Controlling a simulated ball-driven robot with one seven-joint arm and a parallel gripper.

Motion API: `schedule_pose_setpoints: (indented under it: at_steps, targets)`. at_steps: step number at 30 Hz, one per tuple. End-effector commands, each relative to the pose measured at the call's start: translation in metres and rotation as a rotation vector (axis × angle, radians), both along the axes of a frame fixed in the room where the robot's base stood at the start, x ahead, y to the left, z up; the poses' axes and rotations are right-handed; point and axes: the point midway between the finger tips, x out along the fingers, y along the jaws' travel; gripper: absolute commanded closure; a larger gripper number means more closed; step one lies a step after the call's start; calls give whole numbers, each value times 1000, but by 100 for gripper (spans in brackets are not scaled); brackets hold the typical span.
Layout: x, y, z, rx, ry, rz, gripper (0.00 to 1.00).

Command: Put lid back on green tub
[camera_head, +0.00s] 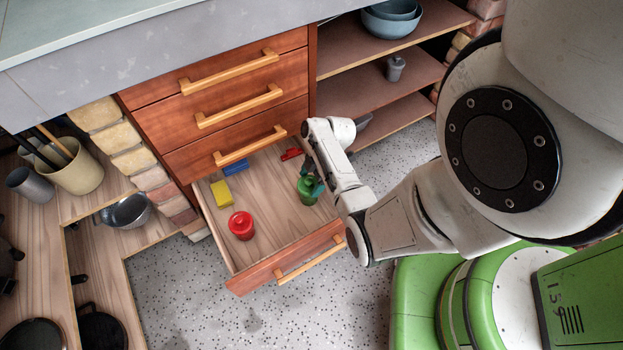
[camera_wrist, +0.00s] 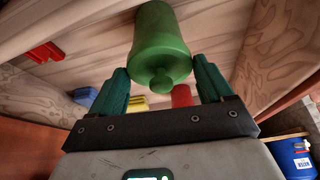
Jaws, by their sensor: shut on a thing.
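The green tub (camera_head: 307,196) stands in the open drawer, toward its right side. My gripper (camera_head: 312,180) is over it, reaching down from the right, and partly hides its top. In the wrist view the green tub (camera_wrist: 160,22) is seen end on, with the green lid (camera_wrist: 160,66) and its round knob facing the camera. The two dark green fingers of my gripper (camera_wrist: 162,76) lie on either side of the lid and are shut on it. The lid is in line with the tub's mouth; I cannot tell whether it is fully seated.
The open drawer (camera_head: 262,262) also holds a red lidded tub (camera_head: 241,226), a yellow block (camera_head: 221,193), a blue block (camera_head: 235,167) and a red piece (camera_head: 291,154). Closed drawers (camera_head: 225,110) rise behind it. The drawer's front middle is clear.

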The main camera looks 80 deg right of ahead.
Motion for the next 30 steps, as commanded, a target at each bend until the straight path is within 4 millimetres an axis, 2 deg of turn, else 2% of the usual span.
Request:
schedule_pose_setpoints:
  at_steps: [8, 9, 15, 30]
  targets:
    - [0, 0, 0, 0, 0, 0, 49]
    - [0, 0, 0, 0, 0, 0, 19]
    - [0, 0, 0, 0, 0, -1, 0]
    - [0, 0, 4, 0, 0, 0, 0]
